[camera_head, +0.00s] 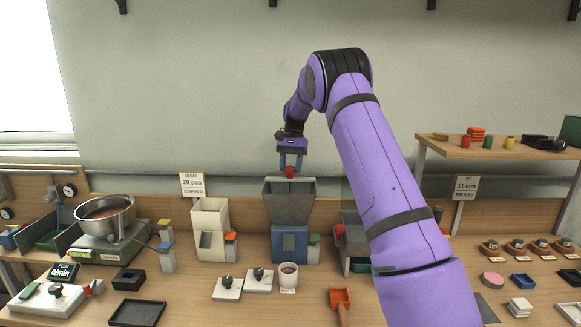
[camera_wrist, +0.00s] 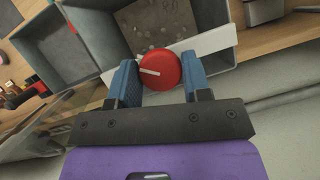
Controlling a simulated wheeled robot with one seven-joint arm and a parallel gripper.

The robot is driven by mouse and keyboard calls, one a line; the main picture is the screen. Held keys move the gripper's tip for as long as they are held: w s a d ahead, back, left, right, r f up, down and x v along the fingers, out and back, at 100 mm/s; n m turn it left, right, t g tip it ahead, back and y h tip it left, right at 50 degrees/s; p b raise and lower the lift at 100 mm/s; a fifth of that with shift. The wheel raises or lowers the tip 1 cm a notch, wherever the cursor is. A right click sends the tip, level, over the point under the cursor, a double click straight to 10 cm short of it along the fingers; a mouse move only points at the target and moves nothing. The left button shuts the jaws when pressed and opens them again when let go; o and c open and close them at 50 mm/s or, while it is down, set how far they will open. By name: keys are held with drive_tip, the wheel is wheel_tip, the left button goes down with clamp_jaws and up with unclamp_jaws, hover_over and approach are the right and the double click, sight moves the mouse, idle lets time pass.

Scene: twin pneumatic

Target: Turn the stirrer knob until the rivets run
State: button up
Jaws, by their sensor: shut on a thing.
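The red stirrer knob (camera_head: 290,172) sits above the grey hopper (camera_head: 289,207), which stands on a blue base (camera_head: 289,246). In the wrist view the knob (camera_wrist: 159,68) is round with a white pointer line. It lies over a pale bar (camera_wrist: 212,40) that crosses the hopper mouth. My gripper (camera_head: 291,165) points down and is shut on the knob, with one blue finger on each side. Inside the hopper small dull pieces (camera_wrist: 140,18) show faintly; I cannot tell whether they move.
A cream hopper (camera_head: 210,214) stands to the left, below a sign (camera_head: 192,184) reading 20 pcs copper. A steel bowl (camera_head: 106,214) is at far left, near a display (camera_head: 62,272) reading 0/min. A cup (camera_head: 288,276) and an orange scoop (camera_head: 340,298) are in front.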

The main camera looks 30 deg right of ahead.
drive_tip(key=o, duration=0.9)
drive_tip(key=v, duration=1)
drive_tip(key=shift+w+r, duration=0.1)
drive_tip(key=shift+r, duration=0.3)
